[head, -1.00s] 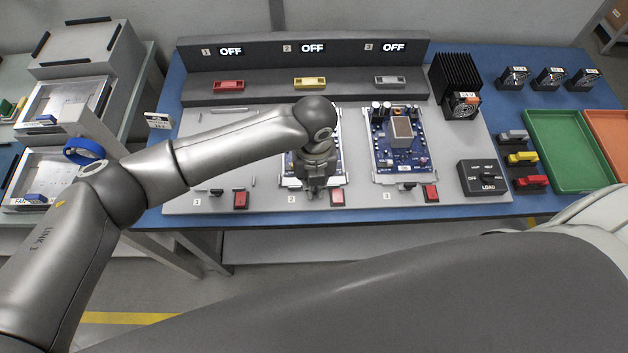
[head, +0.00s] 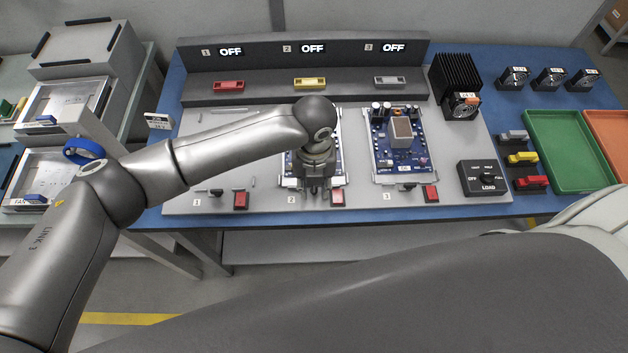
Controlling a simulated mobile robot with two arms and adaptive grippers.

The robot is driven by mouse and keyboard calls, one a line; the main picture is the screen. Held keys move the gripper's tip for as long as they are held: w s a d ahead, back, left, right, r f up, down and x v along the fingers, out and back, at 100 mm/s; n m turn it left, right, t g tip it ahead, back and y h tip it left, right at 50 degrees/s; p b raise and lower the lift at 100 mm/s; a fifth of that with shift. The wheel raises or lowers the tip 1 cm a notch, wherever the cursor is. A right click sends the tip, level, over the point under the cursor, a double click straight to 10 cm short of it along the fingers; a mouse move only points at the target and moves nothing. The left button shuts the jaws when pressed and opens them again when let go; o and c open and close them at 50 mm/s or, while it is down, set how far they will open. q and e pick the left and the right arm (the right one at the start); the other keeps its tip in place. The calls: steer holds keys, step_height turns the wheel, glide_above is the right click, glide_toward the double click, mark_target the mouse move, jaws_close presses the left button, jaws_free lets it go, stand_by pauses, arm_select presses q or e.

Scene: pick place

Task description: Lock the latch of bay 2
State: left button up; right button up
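Bay 2 is the middle bay, with a blue circuit board (head: 330,150) partly hidden behind my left arm. My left gripper (head: 314,186) points down over the front edge of that board. The bay 2 latch is at or just below the fingertips and mostly hidden, so I cannot tell its position or whether the fingers touch it. The fingers are too small and dark to tell open from shut. My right gripper is not in view.
Bay 3 holds another board (head: 401,150) with a latch (head: 408,187) in front. Bay 1 has a latch (head: 216,192) and no board. All three displays read OFF. A LOAD knob box (head: 483,178), a black heatsink (head: 455,80) and a green tray (head: 570,150) stand right.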

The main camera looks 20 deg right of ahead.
mark_target(314, 188)
arm_select(q)
step_height(314, 188, up, 12)
stand_by(0.7)
steer(key=shift+s, duration=0.1)
stand_by(0.3)
